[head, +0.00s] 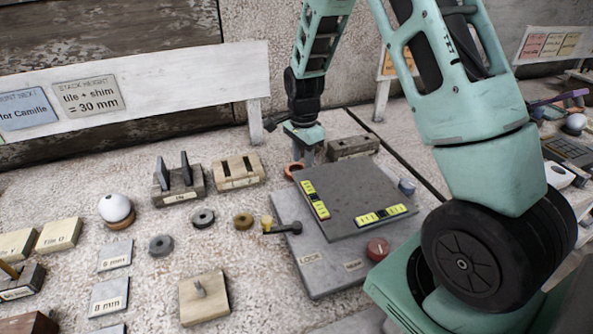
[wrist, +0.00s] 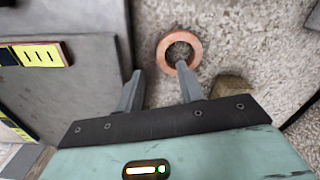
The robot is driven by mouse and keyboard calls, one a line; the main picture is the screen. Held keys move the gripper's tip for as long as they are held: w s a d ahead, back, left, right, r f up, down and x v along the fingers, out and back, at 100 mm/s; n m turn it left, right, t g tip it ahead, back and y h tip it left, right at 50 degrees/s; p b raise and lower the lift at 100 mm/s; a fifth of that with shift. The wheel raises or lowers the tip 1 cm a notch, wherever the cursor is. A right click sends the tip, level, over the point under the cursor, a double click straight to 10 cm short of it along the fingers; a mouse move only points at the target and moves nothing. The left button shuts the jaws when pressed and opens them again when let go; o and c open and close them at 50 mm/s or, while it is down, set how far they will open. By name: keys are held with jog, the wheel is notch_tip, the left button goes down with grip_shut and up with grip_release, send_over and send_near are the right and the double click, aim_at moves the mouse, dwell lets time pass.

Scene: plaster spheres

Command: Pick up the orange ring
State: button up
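The orange ring (wrist: 164,62) lies flat on the speckled surface in the wrist view, just beyond my fingertips. In the head view the ring (head: 291,168) shows as a small orange rim at the back left corner of the dark plate, partly hidden by my gripper (head: 308,156). In the wrist view my gripper (wrist: 158,85) is open, with its two grey fingers apart and nothing between them. The right fingertip overlaps the ring's lower edge in the picture; I cannot tell if they touch.
A raised dark plate (head: 345,200) with yellow labels stands close by, and its edge is beside my left finger in the wrist view. A grey block (head: 353,147) stands right of my gripper. A slotted wooden block (head: 238,171) stands to the left, near several small washers.

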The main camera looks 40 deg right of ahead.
jog(key=shift+w+f+p, duration=0.15)
jog(key=shift+f+p, duration=0.25)
jog(key=shift+f, duration=1.9)
grip_shut()
jog(key=shift+r, duration=0.15)
